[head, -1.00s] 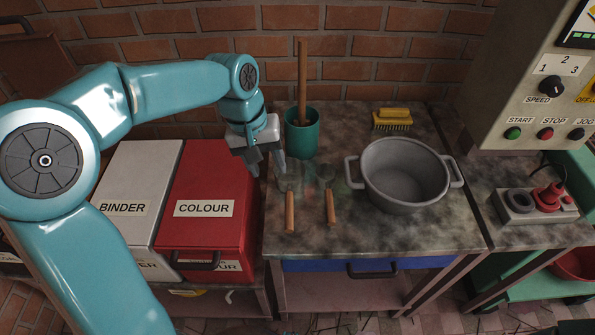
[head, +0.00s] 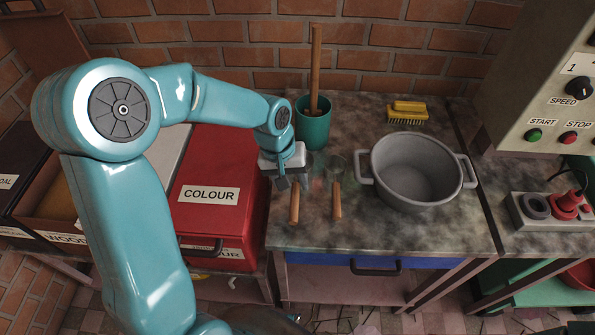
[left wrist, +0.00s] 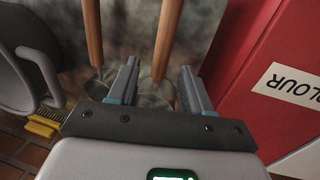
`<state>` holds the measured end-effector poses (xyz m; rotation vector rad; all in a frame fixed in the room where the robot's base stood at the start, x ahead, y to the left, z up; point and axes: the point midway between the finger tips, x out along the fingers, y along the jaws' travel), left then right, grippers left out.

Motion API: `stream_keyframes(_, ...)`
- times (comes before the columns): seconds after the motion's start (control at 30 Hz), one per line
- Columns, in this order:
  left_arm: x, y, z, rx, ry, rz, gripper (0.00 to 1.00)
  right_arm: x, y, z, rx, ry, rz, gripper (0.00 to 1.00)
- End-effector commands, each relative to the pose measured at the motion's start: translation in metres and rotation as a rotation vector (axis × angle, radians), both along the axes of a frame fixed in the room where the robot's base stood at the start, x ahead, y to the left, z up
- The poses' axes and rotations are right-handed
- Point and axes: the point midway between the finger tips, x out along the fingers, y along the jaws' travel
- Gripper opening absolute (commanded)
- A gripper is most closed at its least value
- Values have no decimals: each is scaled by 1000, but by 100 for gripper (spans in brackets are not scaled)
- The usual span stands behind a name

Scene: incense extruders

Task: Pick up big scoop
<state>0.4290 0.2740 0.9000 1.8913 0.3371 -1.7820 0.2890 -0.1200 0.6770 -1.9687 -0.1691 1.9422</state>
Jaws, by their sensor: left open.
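Two scoops with wooden handles lie side by side on the stained worktop (head: 400,235), handles toward the front. The left scoop (head: 295,205) has its head mostly hidden by my gripper; the right scoop (head: 337,200) shows a glassy or thin metal head. I cannot tell surely which is bigger. My left gripper (head: 293,181) is open and empty, over the head end of the left scoop. In the left wrist view, the left scoop's handle (left wrist: 166,38) runs down toward the gap between the fingers (left wrist: 160,85); the right scoop's handle (left wrist: 93,32) lies outside them.
A grey pot (head: 415,175) stands right of the scoops. A teal cup (head: 313,128) with a wooden stick stands behind them, and a yellow brush (head: 407,113) behind the pot. The red COLOUR box (head: 215,220) borders the worktop on the left. A control panel (head: 550,90) is at right.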

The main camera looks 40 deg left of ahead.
Motion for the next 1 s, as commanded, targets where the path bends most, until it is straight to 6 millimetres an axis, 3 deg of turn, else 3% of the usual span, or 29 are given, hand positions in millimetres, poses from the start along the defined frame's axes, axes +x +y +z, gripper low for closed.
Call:
stream_keyframes(0.27,3,-7,-42,-1,5,-1,49,0,0,3,0,0,0,52)
stream_keyframes(0.57,5,-8,-48,-1,1,1,49,0,0,3,0,0,0,52)
stream_keyframes(0.7,5,-8,-47,0,2,0,4,0,0,3,0,0,0,52)
stream_keyframes(0.73,5,-8,-47,0,2,0,0,0,0,3,0,0,0,52)
stream_keyframes(1.0,5,-8,-46,-1,1,0,0,0,0,3,0,0,0,52)
